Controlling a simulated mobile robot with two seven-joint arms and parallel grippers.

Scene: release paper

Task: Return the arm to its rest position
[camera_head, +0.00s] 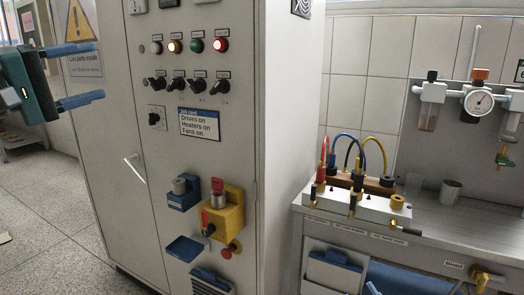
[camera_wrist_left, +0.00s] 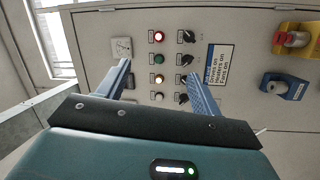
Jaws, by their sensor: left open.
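My left gripper (camera_head: 96,72) is at the upper left of the head view, in front of the grey control cabinet (camera_head: 140,110). Its two blue fingers are spread apart with nothing between them. In the left wrist view the same gripper (camera_wrist_left: 158,72) is open and empty, its fingers pointing at the cabinet front. The row of indicator lamps shows between and beyond the fingers. My right gripper does not show clearly in either view.
The cabinet carries lamps, black rotary switches (camera_head: 198,85), a job card (camera_head: 199,124) and a yellow lockout box (camera_head: 222,212). A bench (camera_head: 440,225) with a hose manifold (camera_head: 340,202) and a gauge (camera_head: 479,101) stands right. Floor at left is mostly clear.

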